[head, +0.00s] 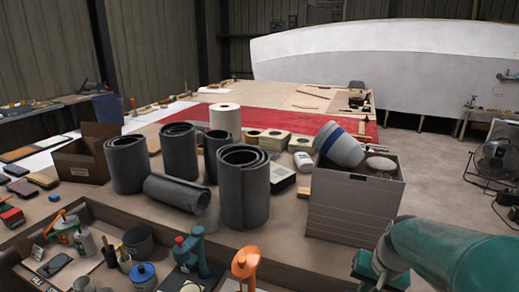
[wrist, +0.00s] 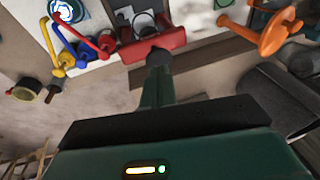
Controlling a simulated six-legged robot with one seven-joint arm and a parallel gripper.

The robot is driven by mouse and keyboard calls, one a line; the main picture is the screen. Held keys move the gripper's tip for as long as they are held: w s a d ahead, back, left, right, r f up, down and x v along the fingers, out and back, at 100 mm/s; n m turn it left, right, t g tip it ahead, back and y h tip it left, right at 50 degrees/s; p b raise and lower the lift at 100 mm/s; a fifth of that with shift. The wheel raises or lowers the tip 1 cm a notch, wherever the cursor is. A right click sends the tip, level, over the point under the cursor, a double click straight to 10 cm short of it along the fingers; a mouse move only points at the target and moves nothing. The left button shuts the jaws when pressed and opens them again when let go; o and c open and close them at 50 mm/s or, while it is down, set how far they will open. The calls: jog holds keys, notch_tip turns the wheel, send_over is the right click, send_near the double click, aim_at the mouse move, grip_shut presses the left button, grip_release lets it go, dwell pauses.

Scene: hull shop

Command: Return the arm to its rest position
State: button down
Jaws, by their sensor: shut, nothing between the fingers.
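My arm (head: 440,252) shows as a thick teal link at the lower right of the head view, in front of the grey box. A smaller teal block at its left end is cut off by the bottom edge. In the wrist view my gripper (wrist: 159,60) points away from the green wrist body, its dark-tipped fingers together and empty. The tip shows against the edge of a red tray (wrist: 152,42); I cannot tell whether they touch.
A grey box (head: 355,215) holding a blue-and-white container (head: 340,146) stands beside my arm. Dark grey rolls (head: 243,190) crowd the bench middle. Orange (head: 245,262) and teal (head: 190,252) tools stand at the front. A fan (head: 495,160) is on the floor at right.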

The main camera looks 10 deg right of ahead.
jog(key=s+a+r+n+t, duration=0.1)
jog(key=s+a+r+n, duration=0.1)
jog(key=a, duration=0.3)
jog(key=s+a+r+n+t, duration=0.1)
jog(key=s+a+r+n, duration=0.1)
jog(key=s+a+r, duration=0.1)
jog(key=s+a+r+n+h, duration=0.1)
jog(key=s+a+r+n, duration=0.1)
jog(key=a, duration=0.6)
jog(key=shift+s+r+t, duration=0.4)
jog(key=shift+s+r, duration=0.25)
jog(key=shift+r, duration=0.3)
